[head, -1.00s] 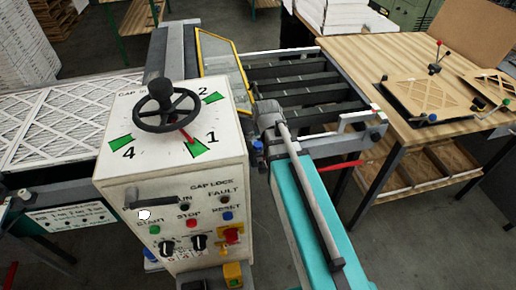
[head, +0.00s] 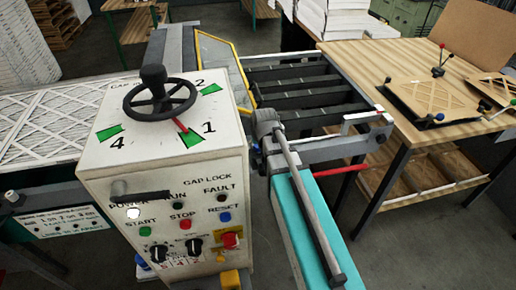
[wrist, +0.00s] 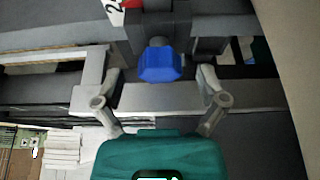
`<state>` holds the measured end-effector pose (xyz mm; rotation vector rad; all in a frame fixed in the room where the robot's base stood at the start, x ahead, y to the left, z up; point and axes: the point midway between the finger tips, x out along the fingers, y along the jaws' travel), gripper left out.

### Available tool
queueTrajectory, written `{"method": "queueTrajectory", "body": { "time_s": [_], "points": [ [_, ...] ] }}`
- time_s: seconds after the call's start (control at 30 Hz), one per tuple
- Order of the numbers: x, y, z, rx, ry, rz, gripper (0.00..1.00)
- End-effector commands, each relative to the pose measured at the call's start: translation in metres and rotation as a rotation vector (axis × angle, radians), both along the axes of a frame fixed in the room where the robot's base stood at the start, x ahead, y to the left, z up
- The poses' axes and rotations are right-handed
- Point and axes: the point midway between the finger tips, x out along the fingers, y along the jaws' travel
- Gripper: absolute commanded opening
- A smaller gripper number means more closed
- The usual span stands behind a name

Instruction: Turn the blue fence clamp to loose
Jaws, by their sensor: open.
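The blue fence clamp (wrist: 160,65) shows in the wrist view as a faceted blue knob on a dark mount, near the top centre. My gripper (wrist: 153,77) is open, with one grey finger on each side of the knob. Gaps show between the knob and both fingers, so it is not gripped. How far the fingertips reach in depth along the knob I cannot tell. In the head view my teal arm covers this area. A small blue patch shows left of the arm there, but I cannot tell whether it is the clamp.
A white control box (head: 165,150) with a black handwheel (head: 160,98) stands close left of my arm. Dark rails (head: 300,95) lie beyond. A wooden table (head: 420,65) with filter frames stands right. A white and red label (wrist: 118,8) sits beside the clamp mount.

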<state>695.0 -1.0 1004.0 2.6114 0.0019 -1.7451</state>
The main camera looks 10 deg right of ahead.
Motion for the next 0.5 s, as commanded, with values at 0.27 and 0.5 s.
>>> {"method": "queueTrajectory", "body": {
  "time_s": [0.27,0.5],
  "points": [
    [0.0009,-0.0004,-0.0019,0.0,0.0,-0.001,0.92],
    [0.0009,-0.0007,-0.0019,0.0,0.0,-0.001,0.71]
  ]
}}
